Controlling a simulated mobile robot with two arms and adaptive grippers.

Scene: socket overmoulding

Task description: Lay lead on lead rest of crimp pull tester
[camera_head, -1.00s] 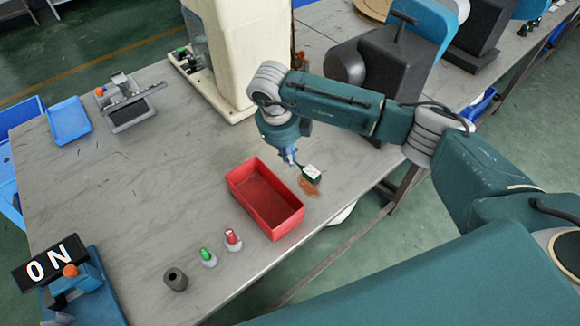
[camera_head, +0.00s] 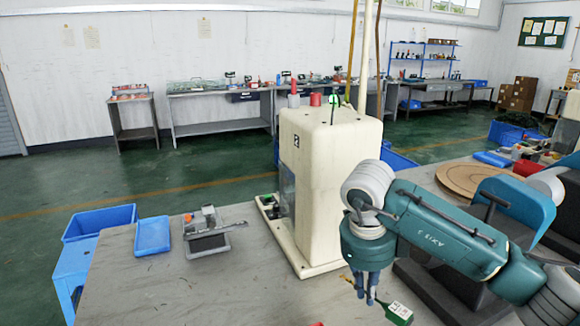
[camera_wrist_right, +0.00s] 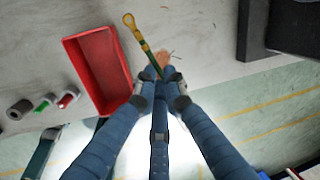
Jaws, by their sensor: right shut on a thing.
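My right gripper (camera_head: 369,299) is shut on the lead in the head view, close in front of the cream machine. In the right wrist view the lead (camera_wrist_right: 141,42) has a gold terminal with a ring end, and its dark green part runs down between my fingertips (camera_wrist_right: 158,90). A green block with a white label (camera_head: 398,311) shows just right of the gripper and seems joined to the lead. A low grey device with a flat plate and orange knob, probably the crimp pull tester (camera_head: 208,240), stands at the table's left, well away from the gripper. My left gripper is out of view.
The cream machine (camera_head: 325,190) stands between tester and gripper. A blue tray (camera_head: 152,235) lies left of the tester. The red bin (camera_wrist_right: 98,68) and several small parts (camera_wrist_right: 42,104) show in the wrist view. Bare table (camera_head: 190,290) lies in front of the tester.

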